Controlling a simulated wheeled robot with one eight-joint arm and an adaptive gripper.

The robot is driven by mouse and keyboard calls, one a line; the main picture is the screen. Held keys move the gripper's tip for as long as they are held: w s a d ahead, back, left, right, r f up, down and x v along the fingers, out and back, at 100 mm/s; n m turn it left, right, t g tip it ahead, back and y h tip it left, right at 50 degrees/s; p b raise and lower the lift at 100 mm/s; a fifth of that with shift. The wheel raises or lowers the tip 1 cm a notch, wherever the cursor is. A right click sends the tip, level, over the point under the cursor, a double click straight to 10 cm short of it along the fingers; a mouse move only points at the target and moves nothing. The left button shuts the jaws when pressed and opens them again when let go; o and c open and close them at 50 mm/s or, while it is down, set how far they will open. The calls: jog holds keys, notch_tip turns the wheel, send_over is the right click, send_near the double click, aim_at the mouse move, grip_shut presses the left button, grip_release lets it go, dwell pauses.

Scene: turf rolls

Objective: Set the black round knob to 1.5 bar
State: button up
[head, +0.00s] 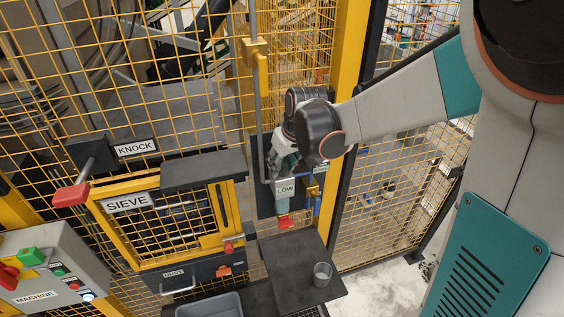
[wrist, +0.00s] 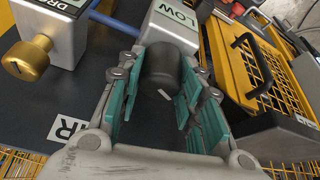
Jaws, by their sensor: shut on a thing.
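The black round knob (wrist: 160,72) shows in the wrist view, on the grey box labelled LOW (wrist: 172,20). A short white mark shows near its lower edge. My gripper (wrist: 162,82) has its teal-padded fingers on both sides of the knob, shut on it. In the head view my gripper (head: 284,158) is at the dark panel on the yellow post, just above the LOW label (head: 285,188), and hides the knob. No pressure scale or gauge reading can be made out.
A brass knob (wrist: 27,60) stands beside the LOW box in the wrist view, by a partly seen label. Under the panel a dark shelf (head: 285,262) holds a grey cup (head: 322,273). The SIEVE cabinet (head: 165,215) and yellow mesh fence are left of my arm.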

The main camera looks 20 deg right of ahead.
jog(key=m+h+b, duration=0.1)
jog(key=m, duration=0.1)
jog(key=shift+m, duration=0.4)
jog(key=shift+m+h, duration=0.4)
jog(key=shift+m, duration=0.5)
jog(key=o, duration=1.1)
jog(key=shift+c, duration=0.2)
jog(key=shift+r, duration=0.1)
